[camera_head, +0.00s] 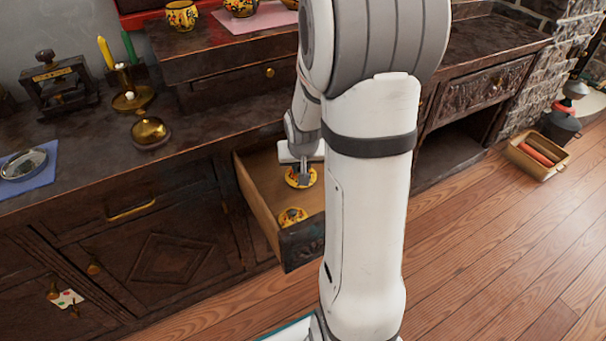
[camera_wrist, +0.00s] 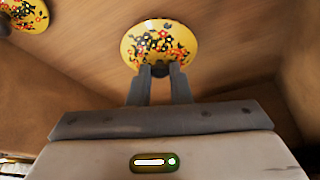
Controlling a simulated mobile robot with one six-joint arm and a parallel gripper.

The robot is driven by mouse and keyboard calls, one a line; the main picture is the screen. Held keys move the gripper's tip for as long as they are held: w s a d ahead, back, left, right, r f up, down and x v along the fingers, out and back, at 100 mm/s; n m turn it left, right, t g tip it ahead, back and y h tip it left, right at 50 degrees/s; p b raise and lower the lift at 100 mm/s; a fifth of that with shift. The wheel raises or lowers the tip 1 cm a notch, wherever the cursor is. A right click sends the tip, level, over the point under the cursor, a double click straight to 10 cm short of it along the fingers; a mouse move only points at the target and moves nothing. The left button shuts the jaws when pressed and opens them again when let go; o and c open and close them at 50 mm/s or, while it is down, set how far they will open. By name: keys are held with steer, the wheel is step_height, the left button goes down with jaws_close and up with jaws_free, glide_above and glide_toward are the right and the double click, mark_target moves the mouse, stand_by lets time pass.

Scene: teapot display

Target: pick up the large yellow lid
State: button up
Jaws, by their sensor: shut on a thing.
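The large yellow lid (camera_wrist: 158,38), painted with red and black flowers, is between my gripper's fingertips in the wrist view. In the head view the lid (camera_head: 293,180) is inside the open drawer, partly covered by my gripper (camera_head: 302,178). I cannot tell whether the lid touches the drawer floor. A second, similar yellow lid (camera_head: 292,216) lies nearer the drawer front; it also shows cut off at the upper left of the wrist view (camera_wrist: 28,12).
The wooden drawer (camera_head: 255,205) is pulled out, with its walls close around my gripper. Above it, the dark counter carries a brass bell-like object (camera_head: 150,131), a candle holder (camera_head: 132,97) and a silver plate on blue cloth (camera_head: 24,164). Painted cups (camera_head: 182,15) stand higher up.

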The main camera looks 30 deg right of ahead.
steer(key=shift+r, duration=0.15)
jaws_close()
steer(key=shift+r+p, duration=0.65)
steer(key=s+a, duration=0.1)
steer(key=s, duration=0.1)
steer(key=s+a, duration=0.1)
steer(key=s, duration=0.2)
steer(key=s+a+p, duration=0.1)
steer(key=s, duration=0.1)
steer(key=shift+s+f, duration=0.15)
steer(key=shift+s, duration=0.25)
step_height(320, 180, up, 14)
steer(key=p, duration=0.6)
steer(key=shift+f, duration=0.15)
